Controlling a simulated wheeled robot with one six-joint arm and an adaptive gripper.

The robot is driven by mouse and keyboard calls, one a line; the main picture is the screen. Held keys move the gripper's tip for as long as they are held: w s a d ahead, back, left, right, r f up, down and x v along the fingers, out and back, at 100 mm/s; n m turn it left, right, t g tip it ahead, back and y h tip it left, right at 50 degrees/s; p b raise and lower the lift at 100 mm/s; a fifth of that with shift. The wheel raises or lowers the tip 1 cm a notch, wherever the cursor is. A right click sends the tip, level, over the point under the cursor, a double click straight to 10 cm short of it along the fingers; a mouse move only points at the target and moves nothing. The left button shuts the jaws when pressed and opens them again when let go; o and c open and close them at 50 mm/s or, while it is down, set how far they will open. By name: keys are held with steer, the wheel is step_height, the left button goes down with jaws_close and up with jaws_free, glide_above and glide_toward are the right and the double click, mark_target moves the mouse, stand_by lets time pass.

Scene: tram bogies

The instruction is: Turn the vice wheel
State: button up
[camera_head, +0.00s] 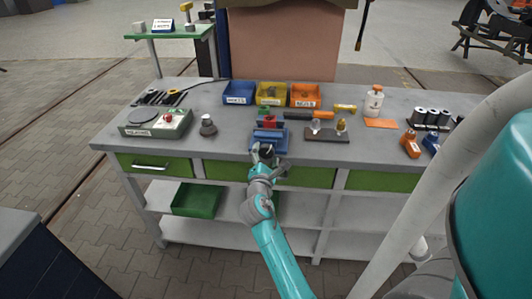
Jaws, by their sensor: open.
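A small blue vice (270,138) stands at the front edge of the grey workbench, near its middle. A red part (270,121) shows at the vice's back. My gripper (266,152) is at the front of the vice, with my arm reaching up to it from below. Its fingers are apart. A dark round shape shows between or just behind the fingers and may be the vice wheel; the gripper covers most of it. I cannot tell whether the fingers touch it.
The workbench (230,143) holds a scale (156,124) at left and blue, yellow and orange bins (305,96) behind the vice. A dark holder (327,135) stands close right of the vice. A white bottle (374,101) is farther right. Green drawers (380,181) lie below.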

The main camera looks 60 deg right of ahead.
steer(key=shift+x, duration=0.9)
steer(key=c, duration=1.2)
steer(key=shift+o, duration=0.2)
steer(key=shift+m, duration=0.4)
